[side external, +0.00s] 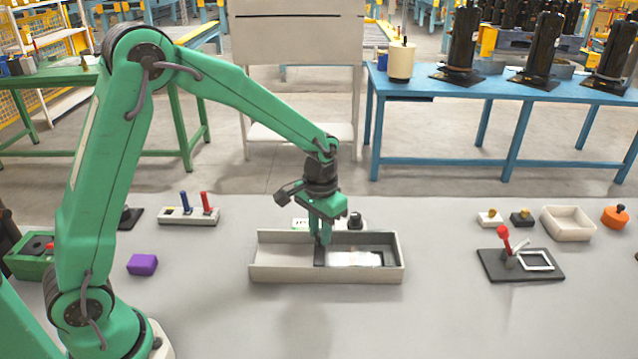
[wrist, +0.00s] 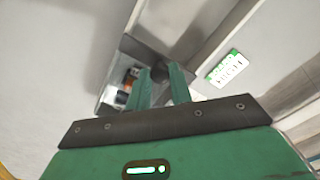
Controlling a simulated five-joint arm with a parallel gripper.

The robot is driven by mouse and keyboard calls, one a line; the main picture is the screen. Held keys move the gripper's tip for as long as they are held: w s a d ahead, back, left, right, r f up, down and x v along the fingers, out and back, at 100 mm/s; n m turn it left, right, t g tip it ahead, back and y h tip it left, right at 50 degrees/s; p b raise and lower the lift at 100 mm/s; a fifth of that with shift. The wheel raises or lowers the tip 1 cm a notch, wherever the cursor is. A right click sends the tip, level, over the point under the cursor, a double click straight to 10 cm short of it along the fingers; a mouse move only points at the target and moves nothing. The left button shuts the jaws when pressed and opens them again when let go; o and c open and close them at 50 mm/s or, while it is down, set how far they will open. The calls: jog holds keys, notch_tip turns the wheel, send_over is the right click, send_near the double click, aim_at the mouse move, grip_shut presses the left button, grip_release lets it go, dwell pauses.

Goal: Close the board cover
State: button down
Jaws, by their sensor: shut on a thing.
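A long, low, pale box (side external: 285,274) lies on the table in the side view. Its left part is pale and looks empty; its right part is dark inside with a bright, shiny patch. In the wrist view, board parts (wrist: 126,86) show uncovered left of the fingers. My gripper (side external: 322,240) points down into the box where the pale and dark parts meet. Its fingers (wrist: 162,85) are shut at a dark strip (wrist: 146,48), apparently part of the board cover. The fingers hide their contact with it, and I cannot tell how far the cover extends.
A small device with a green label (wrist: 226,68) stands close behind the box. A purple block (side external: 143,264) and a switch block (side external: 190,216) are to the left. A dark plate with a red-knobbed lever (side external: 505,242) is to the right. The table in front is clear.

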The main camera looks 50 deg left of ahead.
jog(key=shift+w+d+r, duration=0.1)
jog(key=shift+w+d, duration=0.55)
jog(key=shift+d, duration=0.05)
jog(key=c, duration=1.3)
grip_release()
jog(key=shift+o, duration=0.2)
jog(key=shift+a, duration=0.1)
jog(key=shift+r, duration=0.15)
notch_tip(320, 180, up, 8)
jog(key=shift+f, duration=0.25)
